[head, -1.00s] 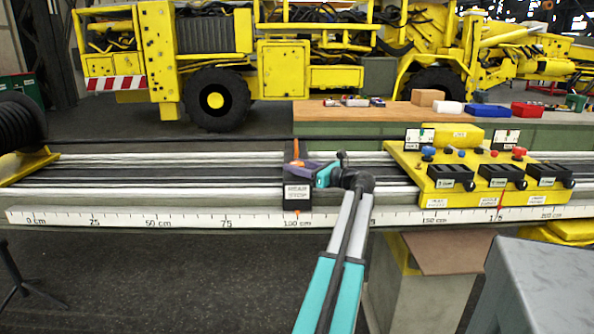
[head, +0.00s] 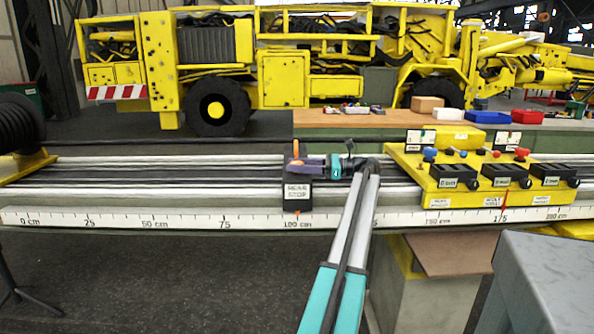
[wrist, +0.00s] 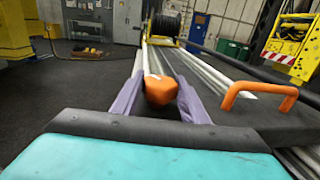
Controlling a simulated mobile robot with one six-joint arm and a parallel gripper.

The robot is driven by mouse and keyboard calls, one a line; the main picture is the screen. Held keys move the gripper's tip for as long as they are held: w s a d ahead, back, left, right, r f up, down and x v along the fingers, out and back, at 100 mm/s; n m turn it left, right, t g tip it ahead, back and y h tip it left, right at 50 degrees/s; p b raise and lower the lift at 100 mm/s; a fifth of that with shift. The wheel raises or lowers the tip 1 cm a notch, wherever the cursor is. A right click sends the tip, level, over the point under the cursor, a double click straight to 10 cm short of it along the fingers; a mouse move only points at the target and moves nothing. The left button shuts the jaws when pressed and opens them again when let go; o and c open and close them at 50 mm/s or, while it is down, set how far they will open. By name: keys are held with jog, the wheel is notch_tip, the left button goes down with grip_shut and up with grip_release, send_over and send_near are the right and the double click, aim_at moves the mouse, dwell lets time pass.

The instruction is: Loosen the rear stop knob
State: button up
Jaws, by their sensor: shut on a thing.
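The rear stop (head: 297,192) is a dark block with a "REAR STOP" label, sitting on the rail near the 100 cm mark. Its orange knob (wrist: 161,91) lies between the two purple fingers of my gripper (wrist: 160,84) in the wrist view, with a finger on each side. My gripper (head: 304,164) is shut on the knob, reaching in from the right at the top of the stop. In the head view the fingers and block largely hide the knob. An orange handle (wrist: 260,92) stands to the right of the fingers in the wrist view.
A white centimetre scale (head: 180,222) runs along the rail's front. A yellow carriage (head: 470,197) with black counters and labels sits to the right on the rail. A black reel (head: 18,120) stands at the left end. The rail between reel and stop is clear.

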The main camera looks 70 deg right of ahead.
jog(key=shift+n+y, duration=0.3)
jog(key=shift+y, duration=0.1)
jog(key=o, duration=1.1)
jog(key=shift+c, duration=0.2)
jog(key=shift+s, duration=0.15)
